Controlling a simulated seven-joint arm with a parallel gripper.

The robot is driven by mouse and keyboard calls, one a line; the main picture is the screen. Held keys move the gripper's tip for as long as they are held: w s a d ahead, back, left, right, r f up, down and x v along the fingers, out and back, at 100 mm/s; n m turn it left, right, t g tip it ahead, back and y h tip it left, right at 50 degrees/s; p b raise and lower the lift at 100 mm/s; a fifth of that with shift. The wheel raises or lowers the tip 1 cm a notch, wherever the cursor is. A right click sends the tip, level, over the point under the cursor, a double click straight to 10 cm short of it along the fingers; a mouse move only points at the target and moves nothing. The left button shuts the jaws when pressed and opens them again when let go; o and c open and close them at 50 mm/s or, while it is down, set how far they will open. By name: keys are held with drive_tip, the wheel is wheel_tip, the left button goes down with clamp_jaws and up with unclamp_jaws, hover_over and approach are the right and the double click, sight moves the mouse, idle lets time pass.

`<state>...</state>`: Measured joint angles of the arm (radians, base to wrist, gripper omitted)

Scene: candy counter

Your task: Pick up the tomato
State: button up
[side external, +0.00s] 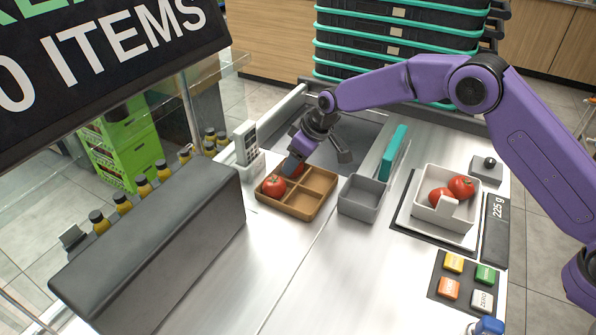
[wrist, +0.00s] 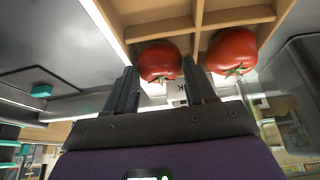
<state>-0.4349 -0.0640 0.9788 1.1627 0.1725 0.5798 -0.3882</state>
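A brown tray (side external: 320,180) with four compartments stands on the metal counter. One red tomato (side external: 274,186) sits in its near left compartment. A second tomato (side external: 297,169) is in the far left compartment, partly hidden by my gripper (side external: 291,163). In the wrist view, one tomato (wrist: 160,62) lies between the fingertips of my gripper (wrist: 159,68), and another tomato (wrist: 232,52) lies to the right of the right finger. The fingers are apart on either side of the first tomato; I see no clear grip on it.
An empty grey bin (side external: 362,211) stands right of the tray. A white container (side external: 425,210) with two tomatoes sits on the scale (side external: 405,227). A card terminal (side external: 247,145) is left of the tray.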

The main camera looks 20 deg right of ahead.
sight(297, 172)
drive_tip(key=shift+s+a+f+g, duration=0.15)
drive_tip(key=shift+s+f+g, duration=0.05)
drive_tip(key=shift+s+f, duration=0.4)
drive_tip(key=shift+s+a+f+g, duration=0.1)
drive_tip(key=shift+s+f+g, duration=0.2)
drive_tip(key=shift+f, duration=0.35)
drive_tip(key=shift+r, duration=0.55)
wheel_tip(297, 172, up, 2)
drive_tip(key=shift+r, duration=0.1)
drive_tip(key=s+d+r, duration=0.7)
drive_tip(key=s+r, duration=0.3)
drive_tip(key=s, duration=0.1)
drive_tip(key=s+d+r+m+h, duration=0.1)
drive_tip(key=s+d+r+m, duration=0.1)
drive_tip(key=d, duration=0.9)
drive_tip(key=s+d+r+m+t+h, duration=0.1)
drive_tip(key=s+d+r+m, duration=0.1)
drive_tip(key=d, duration=1)
drive_tip(key=shift+m, duration=0.9)
